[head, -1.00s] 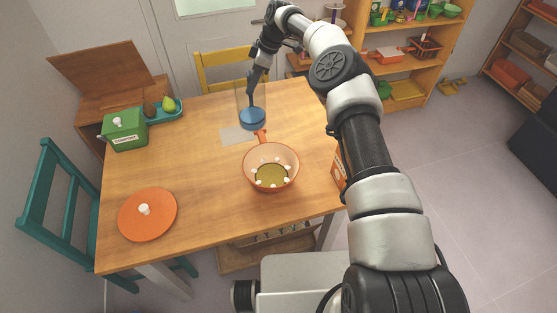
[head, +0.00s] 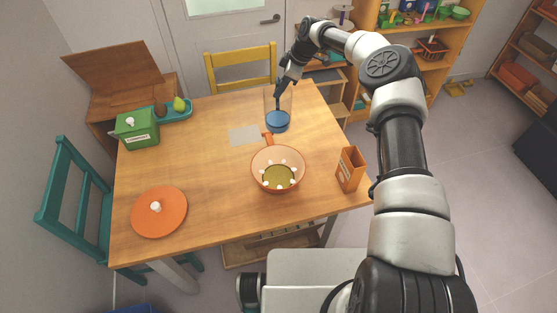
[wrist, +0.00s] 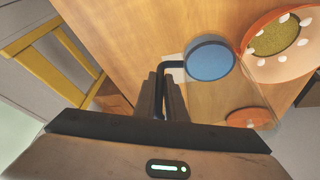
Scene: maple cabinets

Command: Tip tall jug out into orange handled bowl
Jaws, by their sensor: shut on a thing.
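The tall jug (head: 278,121) is clear with blue contents at its bottom. It looks about upright, near the far edge of the table; whether it touches the table is hard to tell. My gripper (head: 278,94) is shut on its dark handle. In the wrist view my gripper's fingers (wrist: 163,96) close on that handle, and the jug's blue round (wrist: 210,60) shows beside them. The orange handled bowl (head: 257,176) sits nearer, with its handle pointing towards the jug. It holds a green-brown round and several white bits. It also shows in the wrist view (wrist: 290,70).
A grey mat (head: 244,135) lies left of the jug. An orange carton (head: 350,170) stands at the table's right. An orange lid (head: 159,212), a green box (head: 137,128) and a teal tray (head: 176,111) are at left. A yellow chair (head: 241,68) stands behind. The table's middle left is clear.

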